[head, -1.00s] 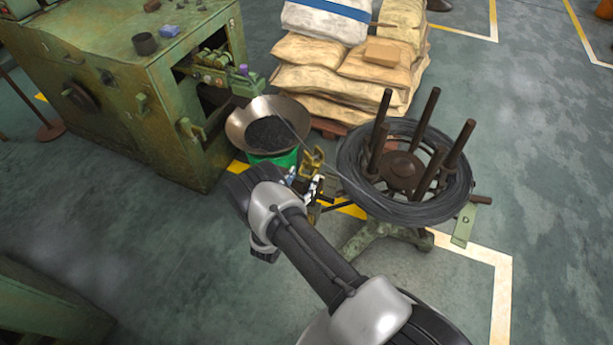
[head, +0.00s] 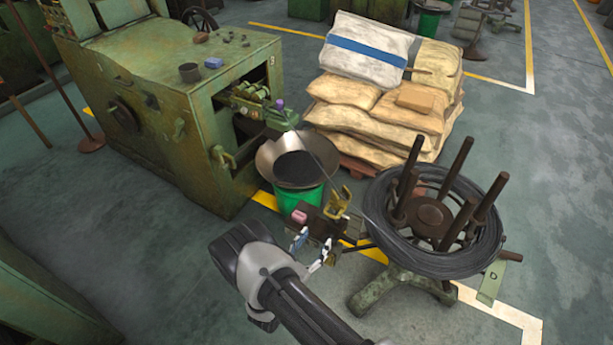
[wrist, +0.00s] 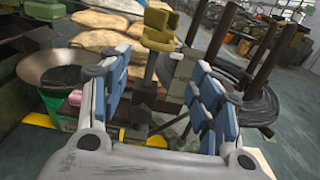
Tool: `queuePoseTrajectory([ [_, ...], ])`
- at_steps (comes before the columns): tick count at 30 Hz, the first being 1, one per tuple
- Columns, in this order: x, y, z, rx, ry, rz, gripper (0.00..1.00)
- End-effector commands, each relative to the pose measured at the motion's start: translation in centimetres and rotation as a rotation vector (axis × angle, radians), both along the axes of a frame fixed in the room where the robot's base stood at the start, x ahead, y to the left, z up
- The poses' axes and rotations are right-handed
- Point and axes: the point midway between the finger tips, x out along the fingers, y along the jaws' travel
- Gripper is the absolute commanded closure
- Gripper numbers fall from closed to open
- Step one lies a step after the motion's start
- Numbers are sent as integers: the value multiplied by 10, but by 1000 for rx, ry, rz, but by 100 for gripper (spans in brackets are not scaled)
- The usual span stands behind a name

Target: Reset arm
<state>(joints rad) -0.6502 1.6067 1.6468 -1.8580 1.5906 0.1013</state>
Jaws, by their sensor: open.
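My arm reaches in from the bottom of the head view, and my gripper (head: 313,249) is at its end, in front of the wire stand. In the wrist view my gripper (wrist: 158,85) has its two blue-padded fingers wide apart with nothing held between them. A yellow bracket (head: 339,203) on a post stands just beyond the fingers. It also shows in the wrist view (wrist: 159,27), in the gap between the fingers. I cannot tell whether any finger touches the post.
A wire coil (head: 460,262) on a stand with upright posts is right of my gripper. A metal bowl (head: 266,160) of dark pieces sits on a green bin (head: 300,198). A green machine (head: 160,100) is left, stacked sacks (head: 385,137) behind.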

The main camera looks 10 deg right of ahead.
Motion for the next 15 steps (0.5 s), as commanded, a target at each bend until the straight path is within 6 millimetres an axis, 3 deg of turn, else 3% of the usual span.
queuePoseTrajectory([
  [5,1,-1,4,5,-4,-10,42],
  [8,8,-8,24,30,-24,-64,42],
  [11,14,-24,63,85,-58,-181,42],
  [15,11,-59,129,203,-116,-399,42],
])
